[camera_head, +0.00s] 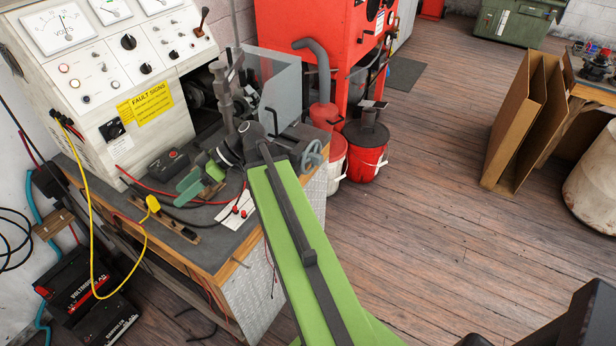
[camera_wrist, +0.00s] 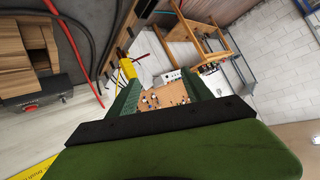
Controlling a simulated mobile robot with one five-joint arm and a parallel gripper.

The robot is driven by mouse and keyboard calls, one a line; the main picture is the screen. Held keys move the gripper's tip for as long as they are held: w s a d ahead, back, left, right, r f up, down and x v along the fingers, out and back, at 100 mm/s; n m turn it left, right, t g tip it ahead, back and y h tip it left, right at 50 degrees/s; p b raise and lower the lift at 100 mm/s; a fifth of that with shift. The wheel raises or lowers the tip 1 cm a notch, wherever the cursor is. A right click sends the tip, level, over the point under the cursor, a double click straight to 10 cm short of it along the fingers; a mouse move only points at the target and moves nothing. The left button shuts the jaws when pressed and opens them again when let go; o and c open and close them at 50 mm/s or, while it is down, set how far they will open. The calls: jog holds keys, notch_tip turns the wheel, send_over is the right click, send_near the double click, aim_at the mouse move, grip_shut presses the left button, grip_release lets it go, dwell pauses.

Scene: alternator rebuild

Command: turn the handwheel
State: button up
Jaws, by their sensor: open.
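My gripper (camera_head: 201,178) reaches over the workbench from my green and black arm, its green fingers above the bench top in front of the test panel. In the wrist view my gripper (camera_wrist: 163,88) shows both fingers spread apart, with nothing held between them. A small blue-grey looped part (camera_head: 312,155) sits at the bench's right edge, right of my wrist and apart from the fingers. It may be the handwheel, but I cannot tell for sure. My arm hides part of the bench near it.
The white test panel (camera_head: 110,60) stands behind the bench (camera_head: 222,250). A clear guard (camera_head: 280,88) and an upright post are behind my wrist. A yellow cable (camera_head: 88,205) hangs at left. Red buckets (camera_head: 364,150) stand beyond the bench.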

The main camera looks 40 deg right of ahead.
jog(key=s+d+f+m+t+b, duration=0.1)
jog(key=d+f+t+b, duration=0.15)
jog(key=d, duration=0.55)
jog(key=d+f+t+b, duration=0.1)
jog(key=d+t+b, duration=0.25)
jog(key=d, duration=0.45)
jog(key=m+t+h+b, duration=0.7)
jog(key=b, duration=0.9)
send_near(321, 162)
jog(key=x, duration=1)
jog(key=shift+w+p, duration=0.3)
